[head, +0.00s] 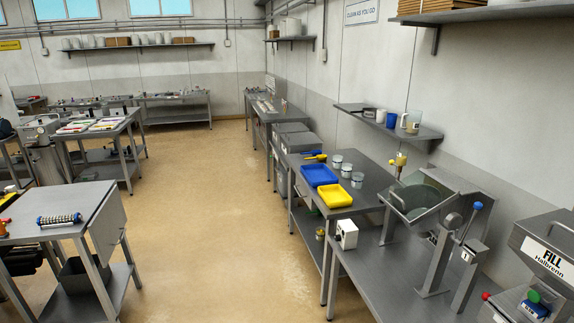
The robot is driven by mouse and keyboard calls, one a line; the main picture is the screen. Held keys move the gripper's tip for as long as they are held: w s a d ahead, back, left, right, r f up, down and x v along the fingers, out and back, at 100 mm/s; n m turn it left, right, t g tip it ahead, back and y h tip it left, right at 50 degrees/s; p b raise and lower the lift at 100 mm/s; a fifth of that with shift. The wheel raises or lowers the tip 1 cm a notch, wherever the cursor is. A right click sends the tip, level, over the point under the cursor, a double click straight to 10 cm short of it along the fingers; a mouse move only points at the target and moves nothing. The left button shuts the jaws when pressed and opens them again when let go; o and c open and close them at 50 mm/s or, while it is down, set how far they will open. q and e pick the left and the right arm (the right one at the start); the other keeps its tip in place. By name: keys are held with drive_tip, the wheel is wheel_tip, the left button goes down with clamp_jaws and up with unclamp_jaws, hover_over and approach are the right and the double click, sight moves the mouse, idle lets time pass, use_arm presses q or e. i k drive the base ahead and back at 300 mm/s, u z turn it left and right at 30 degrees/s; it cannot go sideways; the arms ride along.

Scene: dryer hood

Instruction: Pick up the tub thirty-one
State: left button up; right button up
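Several small pale cylindrical tubs stand in a row on a steel table (372,167) along the right wall: a far tub (337,161), a middle tub (346,170) and a near tub (357,180). Any number on them is too small to read, so I cannot tell which is thirty-one. Neither of my grippers is in view.
A blue tray (318,175) and a yellow tray (334,195) lie left of the tubs. A machine with a tilted pan (420,198) and a blue-knobbed lever (477,206) stands on the nearer bench (385,275). The tan floor (215,200) between the table rows is clear.

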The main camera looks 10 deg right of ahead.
sight(337, 160)
drive_tip(key=u, duration=0.25)
drive_tip(key=i, duration=6.2)
drive_tip(key=z, duration=3.6)
